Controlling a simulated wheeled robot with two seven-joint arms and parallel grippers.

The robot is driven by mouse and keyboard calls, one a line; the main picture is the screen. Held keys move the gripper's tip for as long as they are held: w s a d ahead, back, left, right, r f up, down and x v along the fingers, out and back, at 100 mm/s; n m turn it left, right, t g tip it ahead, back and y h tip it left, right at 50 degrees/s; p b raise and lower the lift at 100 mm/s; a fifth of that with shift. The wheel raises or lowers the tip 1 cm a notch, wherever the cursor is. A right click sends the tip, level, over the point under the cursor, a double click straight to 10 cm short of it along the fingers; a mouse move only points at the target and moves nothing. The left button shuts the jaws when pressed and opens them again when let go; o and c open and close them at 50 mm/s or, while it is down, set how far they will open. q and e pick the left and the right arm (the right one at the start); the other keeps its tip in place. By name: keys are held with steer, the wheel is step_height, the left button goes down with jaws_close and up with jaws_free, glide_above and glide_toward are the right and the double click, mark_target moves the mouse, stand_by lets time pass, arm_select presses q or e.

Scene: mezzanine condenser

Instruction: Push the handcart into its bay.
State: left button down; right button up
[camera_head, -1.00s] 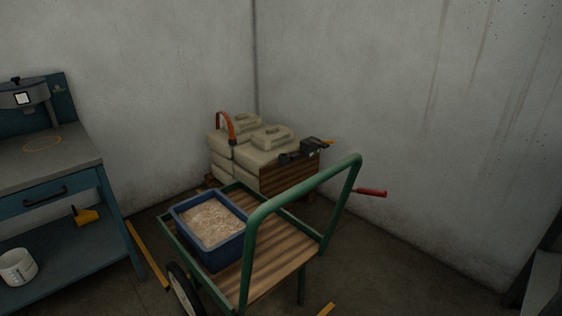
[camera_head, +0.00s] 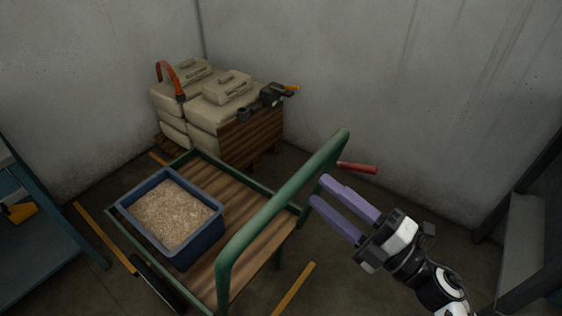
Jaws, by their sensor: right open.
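The handcart (camera_head: 255,262) has a green frame, a slatted wooden deck and a raised green push handle (camera_head: 286,200) on its near right side. A blue bin (camera_head: 203,239) of pale granular material stands on its deck. Yellow floor lines, one at the left (camera_head: 104,238) and one at the right (camera_head: 293,289), flank the cart and appear to mark the bay. My right gripper (camera_head: 328,208), with purple fingers, is open and empty, just right of the handle in the picture. Whether it touches the handle cannot be told. My left gripper is not in view.
Beige canisters (camera_head: 203,108) and a wooden crate (camera_head: 252,134) stand on a pallet in the corner beyond the cart. A red grip (camera_head: 358,168) sticks out behind the handle. A blue workbench (camera_head: 40,262) is at left, a dark metal frame (camera_head: 529,232) at right.

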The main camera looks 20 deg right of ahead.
steer(key=w+a+r+n+g+y+p, duration=0.1)
steer(key=w+a+r+n+p, duration=0.1)
steer(key=w+a, duration=0.5)
steer(key=shift+w+r, duration=0.25)
jaws_close()
